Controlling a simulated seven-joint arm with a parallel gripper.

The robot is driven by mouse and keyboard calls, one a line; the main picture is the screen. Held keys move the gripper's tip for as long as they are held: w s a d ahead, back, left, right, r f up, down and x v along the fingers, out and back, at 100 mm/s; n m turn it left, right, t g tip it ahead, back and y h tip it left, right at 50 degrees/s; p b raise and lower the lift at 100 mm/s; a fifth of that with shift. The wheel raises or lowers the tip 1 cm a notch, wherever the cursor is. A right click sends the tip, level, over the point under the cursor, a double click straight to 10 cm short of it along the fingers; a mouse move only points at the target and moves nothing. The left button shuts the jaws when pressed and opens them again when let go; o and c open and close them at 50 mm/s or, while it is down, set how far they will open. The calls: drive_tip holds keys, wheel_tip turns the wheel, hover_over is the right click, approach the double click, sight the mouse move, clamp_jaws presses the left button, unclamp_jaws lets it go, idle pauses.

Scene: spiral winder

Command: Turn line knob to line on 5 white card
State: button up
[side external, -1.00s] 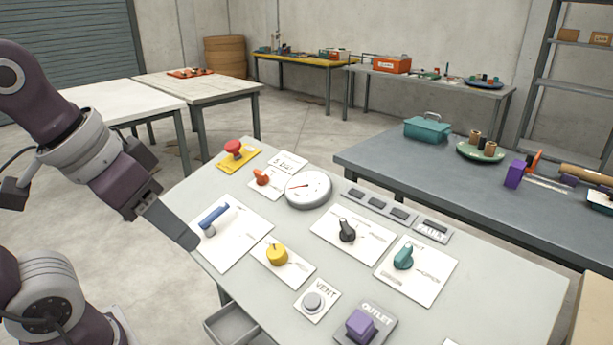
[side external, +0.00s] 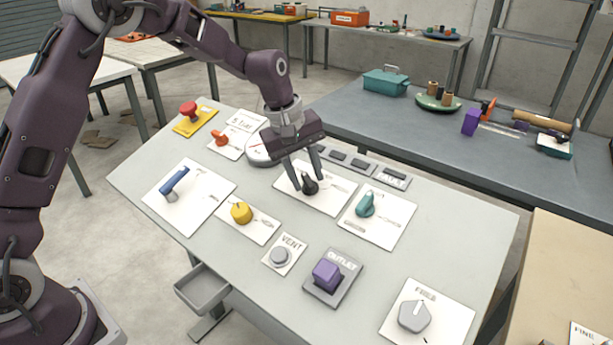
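The work panel holds several knobs on white cards, and I cannot read which one is labelled line. My gripper (side external: 307,183) points down over the black knob (side external: 310,187) on its white card (side external: 335,192). Its two fingers are apart, one on each side of the black knob; I cannot tell whether either touches it. A white card with handwriting that looks like "5 bar" (side external: 243,121) lies at the back, next to an orange knob (side external: 221,138). The round gauge (side external: 258,153) is partly hidden behind my gripper.
Close by are a teal knob (side external: 365,204), a yellow knob (side external: 241,212), a blue lever (side external: 175,181) and dark buttons (side external: 338,155). A purple block (side external: 327,274), a vent button (side external: 280,256) and a grey knob (side external: 414,315) sit nearer the front. A red mushroom button (side external: 188,109) is at back left.

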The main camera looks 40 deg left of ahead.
drive_tip(key=shift+w+f, duration=0.1)
drive_tip(key=shift+f, duration=0.3)
drive_tip(key=shift+c, duration=0.5)
clamp_jaws()
drive_tip(key=shift+m, duration=0.3)
drive_tip(key=m, duration=0.5)
drive_tip(key=shift+d+g+y, duration=0.1)
drive_tip(key=shift+g+y, duration=0.2)
drive_tip(key=shift+g, duration=0.1)
drive_tip(key=m+y, duration=0.1)
drive_tip(key=m, duration=0.4)
drive_tip(key=shift+r+m, duration=0.1)
drive_tip(key=shift+m, duration=0.3)
